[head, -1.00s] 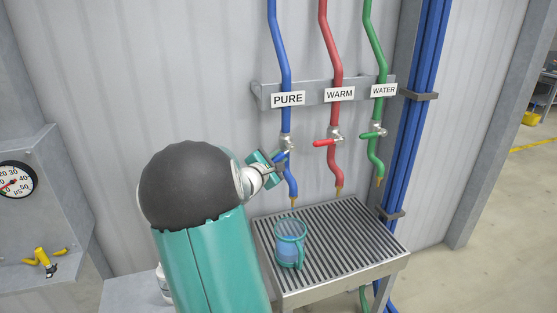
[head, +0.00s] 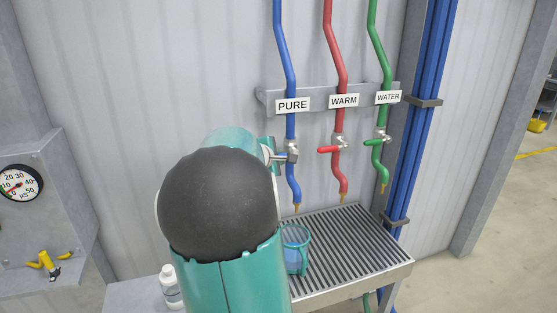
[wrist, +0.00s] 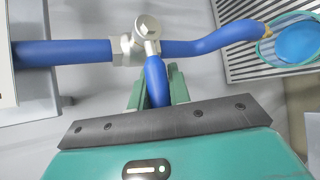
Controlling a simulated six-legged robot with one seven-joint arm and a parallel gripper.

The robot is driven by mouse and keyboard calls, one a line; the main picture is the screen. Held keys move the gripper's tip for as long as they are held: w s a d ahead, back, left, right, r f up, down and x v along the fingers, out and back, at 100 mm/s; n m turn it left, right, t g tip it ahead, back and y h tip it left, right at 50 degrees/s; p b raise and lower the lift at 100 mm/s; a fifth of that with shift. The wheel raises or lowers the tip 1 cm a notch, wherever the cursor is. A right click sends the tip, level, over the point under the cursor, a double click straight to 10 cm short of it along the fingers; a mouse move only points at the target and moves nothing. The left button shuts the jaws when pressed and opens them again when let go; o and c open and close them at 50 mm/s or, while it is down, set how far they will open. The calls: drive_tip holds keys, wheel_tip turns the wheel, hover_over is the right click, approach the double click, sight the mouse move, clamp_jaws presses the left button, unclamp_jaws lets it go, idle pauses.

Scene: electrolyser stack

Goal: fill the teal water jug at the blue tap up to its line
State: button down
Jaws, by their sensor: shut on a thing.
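The blue tap's valve (head: 291,153) sits on the blue pipe under the PURE sign. My gripper (wrist: 158,90) is shut on the tap's blue lever (wrist: 156,72), which stands square across the pipe in the wrist view. In the head view my gripper (head: 270,150) is partly hidden behind my arm. The clear teal jug (head: 303,256) stands on the drip grating below the blue spout, its left part hidden by my arm. The jug (wrist: 268,52) also shows in the wrist view with blue water inside. I see no stream at the brass nozzle (head: 297,208). The fill line cannot be made out.
A red tap lever (head: 328,149) and a green tap lever (head: 373,142) are to the right. The slatted grating (head: 360,245) is clear right of the jug. A white bottle (head: 170,285) stands at lower left, near a gauge panel (head: 35,215).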

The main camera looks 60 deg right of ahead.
drive_tip(key=shift+w+r, duration=0.1)
drive_tip(key=shift+w, duration=0.05)
idle(0.3)
drive_tip(key=c, duration=1.3)
unclamp_jaws()
drive_tip(key=v, duration=1.4)
drive_tip(key=shift+s+d, duration=0.1)
drive_tip(key=shift+s, duration=0.1)
drive_tip(key=w+a+f+m+t+y, duration=0.2)
drive_tip(key=a+f+y, duration=0.1)
drive_tip(key=a, duration=0.9)
drive_tip(key=w+a+f+m+t+y, duration=0.1)
drive_tip(key=a+f+t+y, duration=0.15)
drive_tip(key=a, duration=0.95)
drive_tip(key=s+a+f+y, duration=0.1)
drive_tip(key=a+y, duration=0.1)
drive_tip(key=a, duration=0.5)
drive_tip(key=s+a+f+m+y, duration=0.1)
drive_tip(key=s+a+y, duration=0.1)
drive_tip(key=a, duration=0.5)
drive_tip(key=s+a+f+m+y, duration=0.1)
drive_tip(key=a+f+y, duration=0.1)
drive_tip(key=a, duration=0.5)
drive_tip(key=shift+s+a+t+y, duration=0.2)
drive_tip(key=shift+s+t+y, duration=0.15)
drive_tip(key=shift+y, duration=0.3)
